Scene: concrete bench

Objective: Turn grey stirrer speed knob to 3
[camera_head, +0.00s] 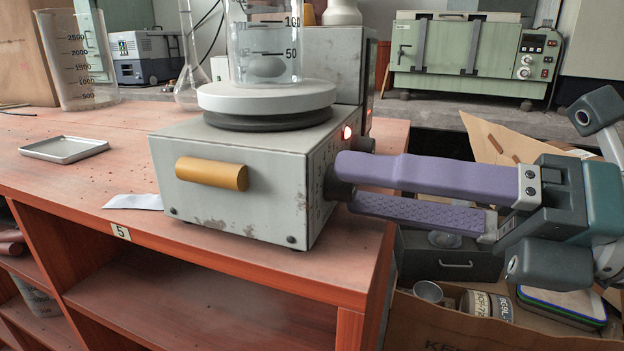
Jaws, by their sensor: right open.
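The grey stirrer (240,165) stands on the red-brown bench, with a round white plate (266,97) on top. Its dark speed knob (333,185) sits on the right side face, seen nearly edge-on, so its pointer and scale cannot be read. My right gripper (347,184) reaches in from the right with its purple fingers apart. One fingertip is above and one below the knob's outer part, partly covering it. I cannot tell whether they touch it. A red light (347,133) glows above the knob. My left gripper is not in view.
A glass beaker (264,30) stands on the plate. A yellow handle (212,173) juts from the stirrer's front. A metal tray (64,149) and a large beaker (78,60) are at left. Right of the bench edge is an open cardboard box (450,325) with cans.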

